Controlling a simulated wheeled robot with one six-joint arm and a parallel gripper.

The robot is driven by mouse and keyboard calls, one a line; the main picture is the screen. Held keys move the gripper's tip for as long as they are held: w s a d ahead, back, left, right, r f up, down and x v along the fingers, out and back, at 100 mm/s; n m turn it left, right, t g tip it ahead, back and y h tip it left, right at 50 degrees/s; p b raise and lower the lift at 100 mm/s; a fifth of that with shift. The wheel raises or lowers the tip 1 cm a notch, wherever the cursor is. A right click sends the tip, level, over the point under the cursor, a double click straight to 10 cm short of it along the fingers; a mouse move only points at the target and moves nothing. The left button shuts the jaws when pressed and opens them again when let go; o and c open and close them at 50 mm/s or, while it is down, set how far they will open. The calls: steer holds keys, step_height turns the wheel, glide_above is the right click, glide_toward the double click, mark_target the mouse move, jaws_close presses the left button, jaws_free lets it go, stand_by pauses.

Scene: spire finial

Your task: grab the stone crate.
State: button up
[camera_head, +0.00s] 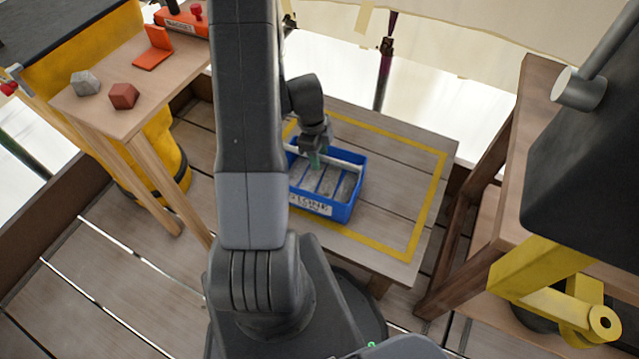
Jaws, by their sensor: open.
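The stone crate (346,211) is a blue open box with a white label on its front wall and a pale bar across its top. It stands on a low plank table (395,180), inside a yellow outline, and holds grey slabs between blue dividers. My gripper (316,160) is open over the back left part of the crate, near the pale bar. Whether the fingers touch or straddle the bar cannot be told. My arm hides the crate's left end.
A wooden side table (110,112) at left carries a grey stone (85,83), a reddish block (124,96) and a red stand (155,48). A wooden bench (520,100) stands at right with dark and yellow equipment. The table right of the crate is clear.

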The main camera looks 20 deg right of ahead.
steer(key=shift+s+f, duration=0.1)
steer(key=shift+f, duration=0.45)
jaws_close()
steer(key=shift+r, duration=0.1)
stand_by(0.9)
